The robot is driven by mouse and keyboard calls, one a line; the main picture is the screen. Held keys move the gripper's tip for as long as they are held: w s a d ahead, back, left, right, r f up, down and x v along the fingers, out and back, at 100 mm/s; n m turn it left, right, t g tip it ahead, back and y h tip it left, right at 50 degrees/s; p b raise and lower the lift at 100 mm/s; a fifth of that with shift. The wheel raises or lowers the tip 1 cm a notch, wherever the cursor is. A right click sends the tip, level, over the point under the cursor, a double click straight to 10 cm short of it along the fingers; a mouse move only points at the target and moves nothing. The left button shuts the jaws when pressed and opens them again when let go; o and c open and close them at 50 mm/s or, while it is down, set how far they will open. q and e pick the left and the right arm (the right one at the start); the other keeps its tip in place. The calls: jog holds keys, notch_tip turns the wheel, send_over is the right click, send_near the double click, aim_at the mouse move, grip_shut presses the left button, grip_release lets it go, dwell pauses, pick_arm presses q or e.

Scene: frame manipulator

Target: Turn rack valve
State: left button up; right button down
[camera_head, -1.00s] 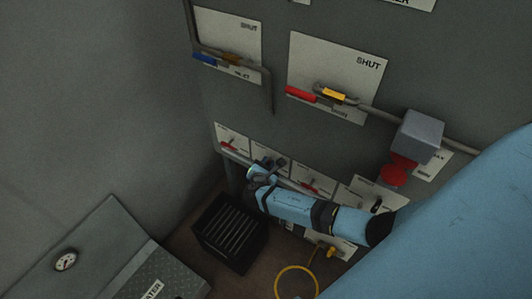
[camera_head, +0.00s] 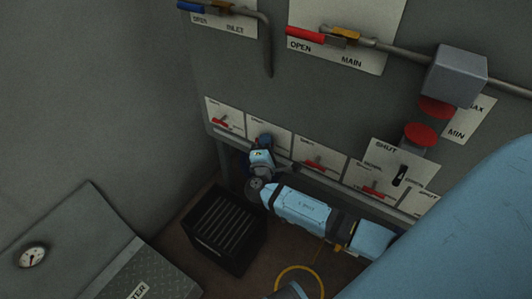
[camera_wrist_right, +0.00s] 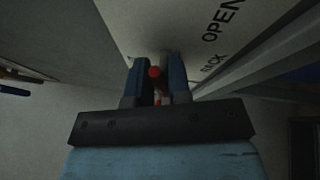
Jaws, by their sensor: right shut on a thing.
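My right gripper (camera_head: 264,141) is at the second small white panel (camera_head: 278,138) from the left in the lower row on the grey cabinet. It covers that panel's valve in the head view. In the right wrist view the gripper's dark blue fingers (camera_wrist_right: 159,72) are shut on a red valve handle (camera_wrist_right: 154,74), whose rounded end shows between them. The white panel behind it (camera_wrist_right: 185,25) reads OPEN, with a partly hidden word ending in "ACK". The handle's angle is hard to tell. My left gripper is out of view.
Neighbouring panels carry red handles (camera_head: 220,121) and (camera_head: 318,164). Above are a pipe (camera_head: 410,62), a grey box (camera_head: 456,76) and a red knob (camera_head: 420,134). A black slatted crate (camera_head: 222,232) stands below. A grey gauge box (camera_head: 75,240) is at lower left.

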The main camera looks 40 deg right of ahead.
jog(key=shift+f+m+b, duration=0.4)
jog(key=shift+f+b, duration=0.1)
jog(key=shift+b, duration=0.1)
jog(key=shift+h+b, duration=0.3)
jog(key=shift+b, duration=0.15)
pick_arm(q)
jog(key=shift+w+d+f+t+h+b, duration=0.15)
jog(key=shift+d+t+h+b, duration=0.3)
jog(key=shift+b, duration=0.65)
pick_arm(e)
jog(key=shift+r+m+h, duration=0.3)
jog(key=shift+m, duration=0.6)
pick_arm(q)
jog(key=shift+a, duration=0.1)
pick_arm(e)
jog(key=c, duration=1.1)
grip_release()
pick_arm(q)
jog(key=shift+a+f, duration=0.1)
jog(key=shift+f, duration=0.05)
